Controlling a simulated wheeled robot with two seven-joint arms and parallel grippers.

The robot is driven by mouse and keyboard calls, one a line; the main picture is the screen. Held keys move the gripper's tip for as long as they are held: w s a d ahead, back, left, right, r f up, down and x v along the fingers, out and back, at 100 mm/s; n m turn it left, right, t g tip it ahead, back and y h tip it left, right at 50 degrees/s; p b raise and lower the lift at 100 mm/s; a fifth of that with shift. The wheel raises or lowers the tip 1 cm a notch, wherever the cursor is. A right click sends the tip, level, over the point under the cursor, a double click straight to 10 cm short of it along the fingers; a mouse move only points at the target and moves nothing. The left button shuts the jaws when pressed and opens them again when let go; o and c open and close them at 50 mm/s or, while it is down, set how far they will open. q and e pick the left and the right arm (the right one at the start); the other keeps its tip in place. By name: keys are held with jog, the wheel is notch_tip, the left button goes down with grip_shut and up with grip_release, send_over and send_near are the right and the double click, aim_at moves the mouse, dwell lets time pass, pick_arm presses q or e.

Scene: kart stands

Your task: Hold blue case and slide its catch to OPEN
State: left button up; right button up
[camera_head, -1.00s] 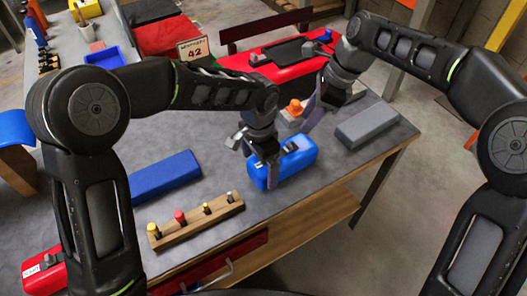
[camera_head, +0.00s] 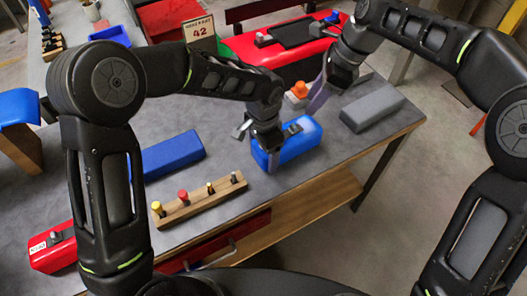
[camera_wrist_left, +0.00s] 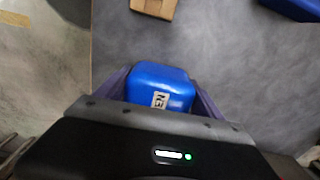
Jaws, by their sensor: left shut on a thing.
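The blue case (camera_head: 302,143) lies on the grey bench near its front edge, with a dark catch (camera_head: 292,130) on its top. My left gripper (camera_head: 268,150) is shut on the case's left end. In the left wrist view, the blue case (camera_wrist_left: 158,78) sits between the two fingers of my left gripper (camera_wrist_left: 160,92).
A wooden strip with coloured pegs (camera_head: 200,201) and a plain blue block (camera_head: 168,157) lie to the left. A grey block (camera_head: 372,107) lies to the right.

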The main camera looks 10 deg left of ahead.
pick_arm(q)
jog(key=c, duration=1)
pick_arm(e)
jog(key=shift+c, duration=0.9)
jog(key=shift+m, duration=0.6)
jog(key=d, duration=0.1)
jog(key=w+d+f, duration=0.1)
jog(key=d, duration=0.1)
jog(key=d+f, duration=0.1)
jog(key=shift+w+d, duration=0.15)
jog(key=shift+d, duration=0.15)
jog(key=c, duration=0.4)
jog(key=n, duration=0.1)
jog(key=d, duration=0.1)
jog(key=w+d+n+y, duration=0.1)
jog(key=shift+d+f+n, duration=0.15)
jog(key=shift+f+n, duration=0.15)
jog(key=shift+f, duration=0.1)
grip_shut()
jog(key=shift+w+d+r+n+y, duration=0.2)
jog(key=shift+w+r+n+y, duration=0.15)
jog(key=shift+n, duration=4)
jog(key=shift+w+d+r+n+y, duration=0.15)
jog(key=shift+n+y, duration=0.3)
jog(key=shift+n, duration=3.95)
jog(key=shift+w+d+r+n+y, duration=0.25)
jog(key=shift+r+n+y, duration=0.15)
jog(key=shift+n, duration=3.95)
jog(key=shift+f, duration=0.1)
